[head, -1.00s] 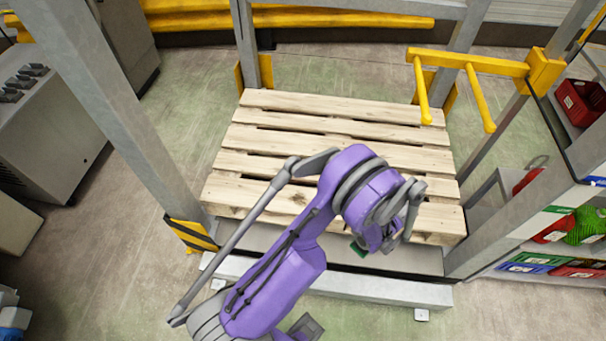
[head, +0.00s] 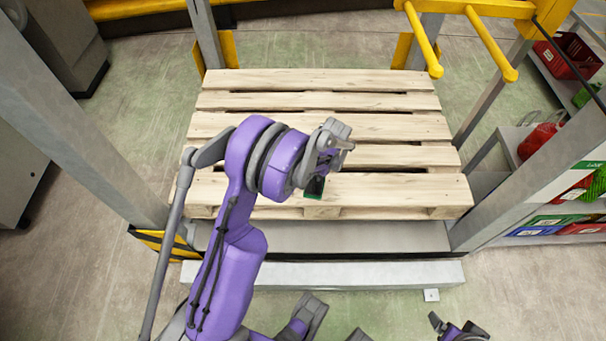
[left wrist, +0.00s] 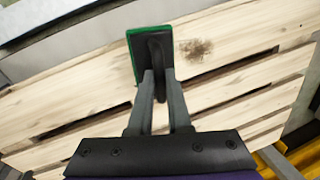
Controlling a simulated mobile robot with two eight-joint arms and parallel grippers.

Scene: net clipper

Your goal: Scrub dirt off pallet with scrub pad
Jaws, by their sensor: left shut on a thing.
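The wooden pallet (head: 400,128) lies on a grey platform, its pale slats running left to right. My left gripper (head: 333,160) is above the pallet's front part and is shut on the black handle of the green scrub pad (head: 314,189). In the left wrist view the pad (left wrist: 135,60) stands out between the fingertips (left wrist: 158,78). I cannot tell whether it touches the wood. A brown dirt patch (left wrist: 195,48) shows on a slat just right of the pad in that view. I cannot make out the dirt in the head view. Part of my right arm (head: 460,332) shows at the bottom edge; its jaw state is unclear.
Grey rack posts (head: 85,110) flank the pallet. Yellow bars (head: 480,35) stick out above its back right. A grey step edge (head: 330,272) runs along the front.

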